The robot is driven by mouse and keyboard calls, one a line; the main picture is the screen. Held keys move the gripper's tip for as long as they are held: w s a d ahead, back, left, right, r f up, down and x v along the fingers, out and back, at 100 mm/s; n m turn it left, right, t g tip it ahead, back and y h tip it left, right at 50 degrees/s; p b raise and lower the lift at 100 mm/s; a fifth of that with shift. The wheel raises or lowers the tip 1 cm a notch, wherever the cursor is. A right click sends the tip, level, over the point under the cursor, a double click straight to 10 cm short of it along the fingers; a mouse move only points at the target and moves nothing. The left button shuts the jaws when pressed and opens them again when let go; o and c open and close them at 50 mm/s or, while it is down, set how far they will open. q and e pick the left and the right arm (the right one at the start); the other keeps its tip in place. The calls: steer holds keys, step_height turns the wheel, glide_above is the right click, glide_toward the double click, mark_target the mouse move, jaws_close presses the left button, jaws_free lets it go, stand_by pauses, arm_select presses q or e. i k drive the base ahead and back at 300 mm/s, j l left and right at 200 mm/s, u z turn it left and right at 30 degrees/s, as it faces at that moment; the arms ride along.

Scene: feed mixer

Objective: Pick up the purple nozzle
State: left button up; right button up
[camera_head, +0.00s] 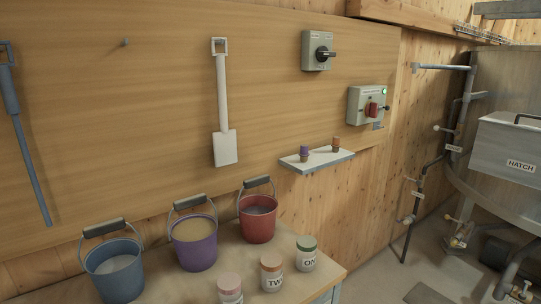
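A small purple nozzle (304,151) stands upright on the narrow white wall shelf (317,162), towards its left end. Its lower part looks brownish. Neither of my grippers shows in the head view, so where they are relative to the nozzle cannot be seen.
An orange nozzle (336,144) stands to the right on the same shelf. Below are a bench (235,272) with blue (117,276), purple (195,247) and red (258,222) buckets, and several lidded jars (306,256). A white shovel (223,110) hangs left of the shelf. Pipes (424,165) and a tank stand right.

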mark_target(303, 154)
steer(key=i+l+u, duration=0.1)
steer(key=u, duration=0.25)
steer(key=l+u, duration=0.5)
steer(key=u, duration=0.15)
steer(key=l+u, duration=0.45)
steer(key=l, duration=0.95)
steer(key=k+l+u, duration=0.1)
steer(key=l, duration=0.35)
